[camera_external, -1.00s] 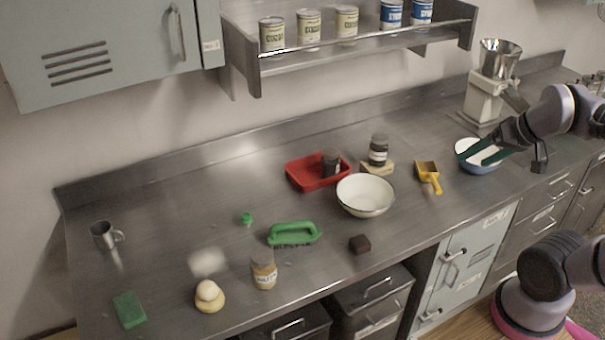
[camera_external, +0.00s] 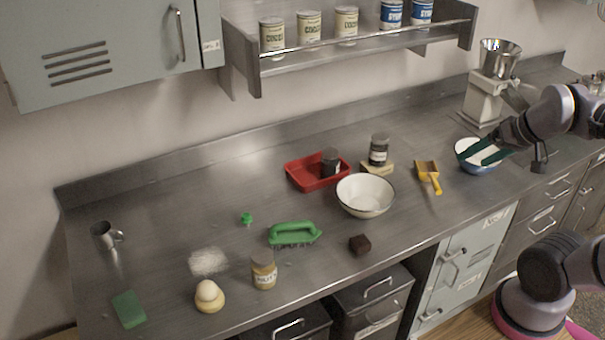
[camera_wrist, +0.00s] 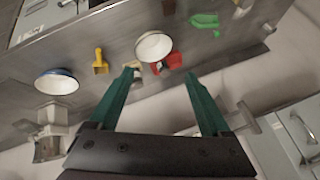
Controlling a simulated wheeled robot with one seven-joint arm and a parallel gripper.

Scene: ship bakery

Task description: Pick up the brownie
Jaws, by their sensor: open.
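The brownie (camera_external: 360,244) is a small dark brown block lying flat on the steel counter, in front of the white bowl and near the front edge. It also shows in the wrist view as a dark block (camera_wrist: 168,7) at the top edge. My gripper (camera_external: 477,157) has green fingers and is over the blue-rimmed bowl of white contents at the right, well apart from the brownie. In the wrist view my gripper (camera_wrist: 160,76) has its fingers spread wide with nothing between them.
The white bowl (camera_external: 365,195), yellow scoop (camera_external: 428,174) and red tray (camera_external: 305,178) stand behind the brownie. A green brush (camera_external: 294,234) and a jar (camera_external: 264,272) are to its left. The counter right of the brownie is clear. A shelf with cans hangs above.

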